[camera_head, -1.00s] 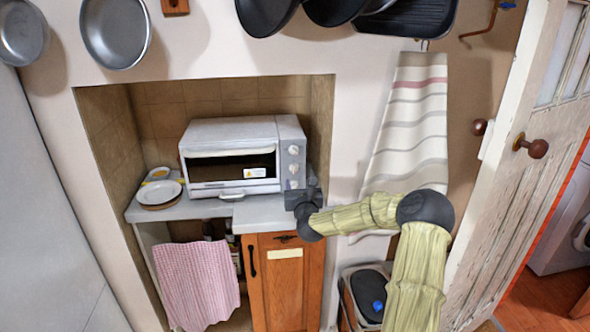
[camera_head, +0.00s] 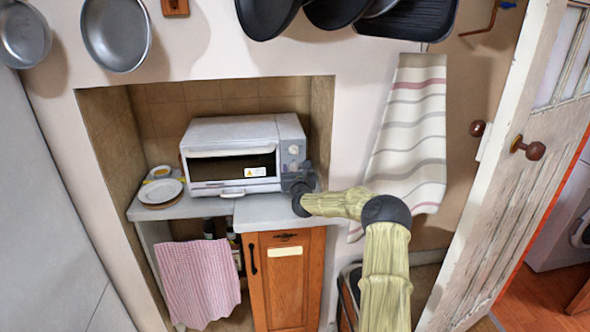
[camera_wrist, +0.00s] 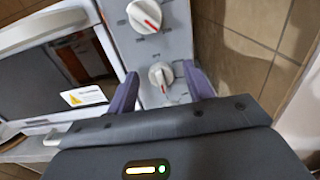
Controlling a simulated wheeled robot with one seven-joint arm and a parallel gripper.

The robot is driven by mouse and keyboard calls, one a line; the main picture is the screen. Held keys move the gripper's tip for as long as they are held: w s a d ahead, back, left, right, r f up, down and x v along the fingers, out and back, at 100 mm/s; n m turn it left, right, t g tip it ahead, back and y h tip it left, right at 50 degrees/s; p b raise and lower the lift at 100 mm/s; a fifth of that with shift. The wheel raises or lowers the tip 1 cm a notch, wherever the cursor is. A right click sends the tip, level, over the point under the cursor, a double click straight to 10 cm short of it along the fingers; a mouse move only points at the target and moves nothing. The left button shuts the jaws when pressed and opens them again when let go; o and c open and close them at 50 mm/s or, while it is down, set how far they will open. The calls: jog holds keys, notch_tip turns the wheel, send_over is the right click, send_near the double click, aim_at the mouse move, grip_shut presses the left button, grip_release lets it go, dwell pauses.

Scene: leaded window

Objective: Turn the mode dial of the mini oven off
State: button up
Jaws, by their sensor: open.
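The white mini oven (camera_head: 230,133) stands on the counter in the alcove, its door shut and its dial panel on the right side. In the wrist view, a white dial with a red mark (camera_wrist: 144,16) is at the top of the panel (camera_wrist: 175,48). A second white dial (camera_wrist: 161,75) lies between the fingertips of my gripper (camera_wrist: 162,78). The fingers are open, one on each side of this dial; I cannot tell whether they touch it. In the head view my gripper (camera_head: 300,178) covers the lower panel. I cannot tell which dial is the mode dial.
The tiled alcove wall (camera_wrist: 240,50) is close to the right of the panel. Plates (camera_head: 160,192) sit left of the oven. A striped towel (camera_head: 408,130) hangs on the right, and pans (camera_head: 115,35) hang above. A wooden cupboard (camera_head: 285,280) is below the counter.

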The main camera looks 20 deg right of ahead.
jog(key=shift+c, duration=0.2)
jog(key=c, duration=0.9)
